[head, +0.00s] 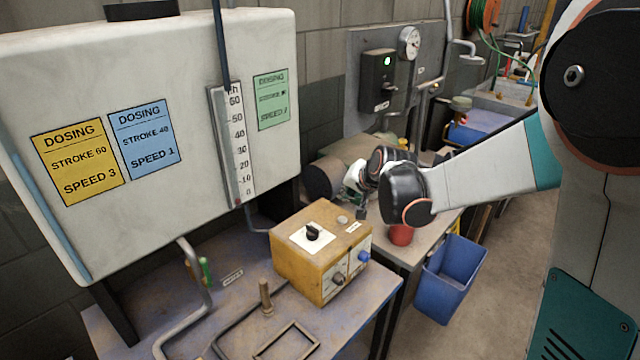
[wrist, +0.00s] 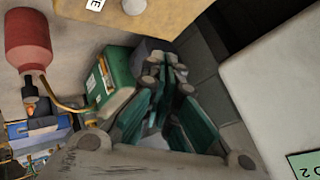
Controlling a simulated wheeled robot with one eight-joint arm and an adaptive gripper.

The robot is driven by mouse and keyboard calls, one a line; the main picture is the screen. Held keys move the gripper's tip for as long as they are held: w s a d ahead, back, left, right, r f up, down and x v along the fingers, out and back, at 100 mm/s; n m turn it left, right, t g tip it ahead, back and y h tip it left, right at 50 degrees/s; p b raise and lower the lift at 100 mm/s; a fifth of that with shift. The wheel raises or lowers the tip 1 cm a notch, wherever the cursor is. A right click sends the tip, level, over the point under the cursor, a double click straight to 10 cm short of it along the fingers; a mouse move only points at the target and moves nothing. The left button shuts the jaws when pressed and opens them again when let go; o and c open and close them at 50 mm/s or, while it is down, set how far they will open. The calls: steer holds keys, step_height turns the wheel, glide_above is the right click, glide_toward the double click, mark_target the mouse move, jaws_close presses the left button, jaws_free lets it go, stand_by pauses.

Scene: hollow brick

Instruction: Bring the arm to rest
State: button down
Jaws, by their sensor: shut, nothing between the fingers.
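My arm (head: 485,175) reaches in from the right in the head view, with its dark wrist (head: 403,190) above the far end of the bench. My gripper (wrist: 166,72) shows in the wrist view with its teal fingers together and nothing between them. In the head view the gripper is small and partly hidden by the wrist. The yellow control box (head: 310,262) stands on the bench, nearer and to the left of the wrist; its edge also shows at the top of the wrist view (wrist: 160,18).
A white dosing tank (head: 150,225) with coloured notes stands left. A red container (head: 401,235) sits below the wrist. A blue bin (head: 449,280) hangs beside the bench. A dark box with a green light (head: 378,80) is on the wall. The floor at right is clear.

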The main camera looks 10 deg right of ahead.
steer(key=s+r+n+g+h, duration=0.1)
steer(key=s+r+n, duration=0.1)
steer(key=s, duration=1.5)
steer(key=s+r+n+g+h, duration=0.1)
steer(key=s+n, duration=0.3)
steer(key=s, duration=1.2)
steer(key=shift+s+a+r+n, duration=0.3)
steer(key=shift+s+a+r, duration=0.15)
steer(key=shift+r, duration=0.45)
